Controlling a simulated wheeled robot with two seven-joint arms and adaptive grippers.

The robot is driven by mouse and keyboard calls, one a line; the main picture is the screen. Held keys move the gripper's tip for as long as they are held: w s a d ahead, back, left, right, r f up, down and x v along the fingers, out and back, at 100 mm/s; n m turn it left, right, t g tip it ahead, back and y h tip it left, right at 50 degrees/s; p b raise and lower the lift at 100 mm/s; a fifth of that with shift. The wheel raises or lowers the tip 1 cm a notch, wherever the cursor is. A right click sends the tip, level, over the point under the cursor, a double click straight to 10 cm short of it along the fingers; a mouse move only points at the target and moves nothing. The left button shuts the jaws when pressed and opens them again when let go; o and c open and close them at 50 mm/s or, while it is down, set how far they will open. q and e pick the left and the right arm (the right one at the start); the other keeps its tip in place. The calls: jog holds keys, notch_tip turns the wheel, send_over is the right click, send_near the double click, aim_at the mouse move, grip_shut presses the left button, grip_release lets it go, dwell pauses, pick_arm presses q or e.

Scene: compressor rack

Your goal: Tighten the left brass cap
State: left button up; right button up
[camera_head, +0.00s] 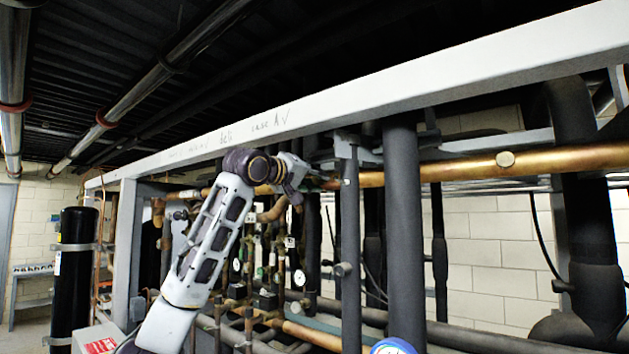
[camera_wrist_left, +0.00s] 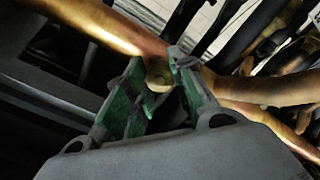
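In the left wrist view, a round brass cap (camera_wrist_left: 158,74) sits on the side of a copper pipe (camera_wrist_left: 95,22), between the green-padded fingertips of my left gripper (camera_wrist_left: 160,68). The fingers stand on either side of the cap, close to it. I cannot tell whether both pads touch it. In the head view my left gripper (camera_head: 312,180) reaches up to the copper pipe (camera_head: 440,170) below the white beam, and this cap is hidden there. Another brass cap (camera_head: 505,159) shows farther right on the pipe. My right gripper is not in view.
A white beam (camera_head: 370,90) runs just above the pipe. Dark vertical pipes (camera_head: 404,230) stand right of my left gripper. Valves and copper lines crowd the space below it. A blue-rimmed gauge (camera_head: 393,346) is at the bottom edge.

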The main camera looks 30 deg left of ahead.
pick_arm(q)
grip_shut()
